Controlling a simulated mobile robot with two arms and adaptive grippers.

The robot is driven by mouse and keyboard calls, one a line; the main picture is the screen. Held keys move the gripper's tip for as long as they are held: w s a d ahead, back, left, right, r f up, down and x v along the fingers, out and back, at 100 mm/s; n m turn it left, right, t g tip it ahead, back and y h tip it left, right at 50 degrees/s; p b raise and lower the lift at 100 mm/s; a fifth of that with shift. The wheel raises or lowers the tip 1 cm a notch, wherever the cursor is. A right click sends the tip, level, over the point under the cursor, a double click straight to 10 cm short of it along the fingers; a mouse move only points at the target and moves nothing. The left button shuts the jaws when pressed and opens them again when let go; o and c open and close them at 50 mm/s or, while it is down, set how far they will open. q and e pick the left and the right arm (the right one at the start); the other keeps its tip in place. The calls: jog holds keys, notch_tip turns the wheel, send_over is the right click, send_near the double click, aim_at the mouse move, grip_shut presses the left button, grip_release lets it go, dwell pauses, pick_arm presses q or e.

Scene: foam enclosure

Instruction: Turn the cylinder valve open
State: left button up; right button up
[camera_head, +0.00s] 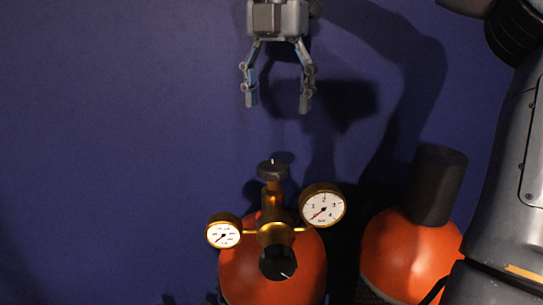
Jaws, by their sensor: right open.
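An orange-red cylinder (240,285) stands at the bottom middle of the head view, with a brass regulator (275,235) on top. A dark round valve knob (272,170) with a small light mark sits at the top of the brass stem. A second black knob (278,262) faces me lower down. A small gauge (224,235) is on the left and a larger gauge (323,208) on the right. My right gripper (278,101) points down above the valve knob in the picture, open and empty, touching nothing. My left gripper is not in view.
A second orange-red cylinder (400,255) with a black cap (438,185) stands to the right, close to my arm. A dark blue wall (120,130) fills the background. The left side of the view is clear.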

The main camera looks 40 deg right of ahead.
jog(key=p, duration=0.1)
send_over(273, 165)
notch_tip(273, 165, down, 6)
jog(key=shift+a+r, duration=0.1)
jog(key=shift+a, duration=0.05)
notch_tip(273, 165, down, 4)
jog(key=shift+p, duration=0.5)
jog(key=shift+f, duration=0.3)
jog(key=shift+s+f, duration=0.15)
jog(key=shift+f, duration=0.2)
jog(key=c, duration=1.1)
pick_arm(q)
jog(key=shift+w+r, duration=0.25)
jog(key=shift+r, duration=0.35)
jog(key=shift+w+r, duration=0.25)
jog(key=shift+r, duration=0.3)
pick_arm(e)
jog(key=shift+c, duration=0.2)
